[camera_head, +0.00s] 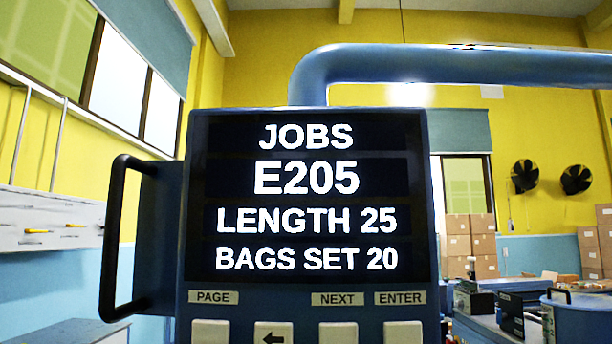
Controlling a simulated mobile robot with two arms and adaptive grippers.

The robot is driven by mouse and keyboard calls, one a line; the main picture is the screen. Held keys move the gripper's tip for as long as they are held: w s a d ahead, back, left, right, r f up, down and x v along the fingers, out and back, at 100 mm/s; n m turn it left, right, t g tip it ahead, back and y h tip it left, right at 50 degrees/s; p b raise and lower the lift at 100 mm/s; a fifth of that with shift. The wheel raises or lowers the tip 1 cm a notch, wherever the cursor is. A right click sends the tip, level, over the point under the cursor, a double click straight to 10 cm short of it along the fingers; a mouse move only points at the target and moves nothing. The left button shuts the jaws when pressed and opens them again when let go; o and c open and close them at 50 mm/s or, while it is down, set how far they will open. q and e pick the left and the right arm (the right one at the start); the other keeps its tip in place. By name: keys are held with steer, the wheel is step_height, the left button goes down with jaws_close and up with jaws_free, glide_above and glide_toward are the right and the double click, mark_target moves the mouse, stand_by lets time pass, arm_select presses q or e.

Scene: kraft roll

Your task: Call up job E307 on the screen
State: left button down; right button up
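The screen (308,250) fills the middle of the head view in a dark blue housing. It reads JOBS, E205, LENGTH 25, BAGS SET 20. Below it are the labels PAGE (213,297), NEXT (337,299) and ENTER (400,298). Under the labels is a row of pale buttons, cut off by the lower edge: one under PAGE (210,332), one with a left arrow (271,336), one under NEXT (338,333) and one under ENTER (403,333). Neither of my grippers shows.
A black handle (116,240) stands out on the housing's left side. A thick blue pipe (450,66) runs from above the screen to the right. Stacked cartons (470,240) and blue equipment (580,318) stand at the right.

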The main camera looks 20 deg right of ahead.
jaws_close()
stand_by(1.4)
